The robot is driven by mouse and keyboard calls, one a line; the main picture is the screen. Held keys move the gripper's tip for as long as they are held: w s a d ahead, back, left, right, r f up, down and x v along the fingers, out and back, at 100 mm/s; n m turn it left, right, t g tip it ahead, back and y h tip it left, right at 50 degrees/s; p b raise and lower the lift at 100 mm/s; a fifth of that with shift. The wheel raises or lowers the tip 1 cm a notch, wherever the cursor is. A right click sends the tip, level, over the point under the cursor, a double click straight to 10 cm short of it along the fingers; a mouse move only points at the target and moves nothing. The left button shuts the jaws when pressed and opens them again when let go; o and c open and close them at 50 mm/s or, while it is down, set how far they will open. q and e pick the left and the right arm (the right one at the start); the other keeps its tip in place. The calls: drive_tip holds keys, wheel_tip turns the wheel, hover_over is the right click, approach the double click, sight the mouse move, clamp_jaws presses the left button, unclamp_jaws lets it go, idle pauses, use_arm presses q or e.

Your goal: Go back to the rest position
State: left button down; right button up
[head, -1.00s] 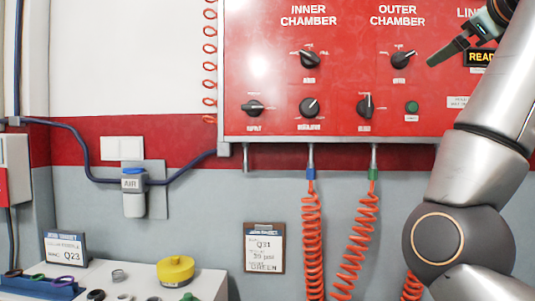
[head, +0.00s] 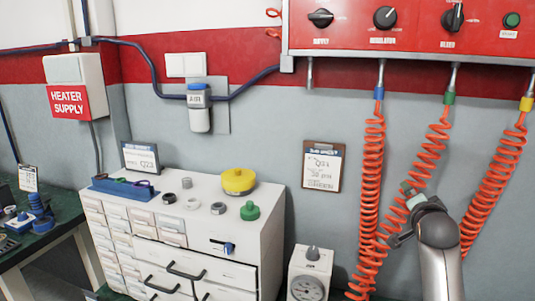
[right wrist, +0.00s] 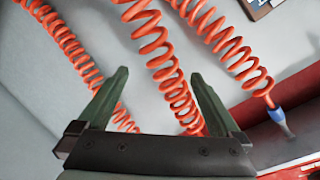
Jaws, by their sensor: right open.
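My right gripper (right wrist: 155,105) shows in the right wrist view with its two green fingers spread apart and nothing between them. Orange coiled hoses (right wrist: 150,40) pass behind the fingers. In the head view my right arm comes up from the lower right, and its gripper (head: 398,215) is in front of the coiled hoses (head: 370,200); I cannot tell if it touches them. My left gripper is not in view.
The red control panel (head: 400,35) is at the upper right. A white drawer cabinet (head: 270,215) carries a yellow part (head: 238,181), a green part (head: 250,211) and several small rings. A gauge box (head: 310,262) stands beside it. A dark green bench (head: 50,225) is at left.

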drive_tip(key=s+a+f+n+g+y, duration=0.1)
drive_tip(key=s+a+f+n+y, duration=0.3)
drive_tip(key=f, duration=0.6)
drive_tip(key=s+a+f+n+h, duration=0.1)
drive_tip(key=s+a+f+n, duration=0.2)
drive_tip(key=s+f, duration=0.5)
drive_tip(key=s+a+f+n+g+y, duration=0.1)
drive_tip(key=s+a+f+n+y, duration=0.15)
drive_tip(key=f, duration=0.85)
drive_tip(key=s+a+f+n+g+y, duration=0.1)
drive_tip(key=s+a+f+n, duration=0.2)
drive_tip(key=s, duration=0.8)
drive_tip(key=s+a+f+n+g+y, duration=0.1)
drive_tip(key=s+a+f+n, duration=0.2)
drive_tip(key=s+a+f, duration=0.4)
drive_tip(key=s+f, duration=0.1)
drive_tip(key=s, duration=0.4)
drive_tip(key=shift+s+f+g, duration=0.25)
drive_tip(key=shift+f+g, duration=0.05)
drive_tip(key=shift+f, duration=0.1)
drive_tip(key=shift+y, duration=0.25)
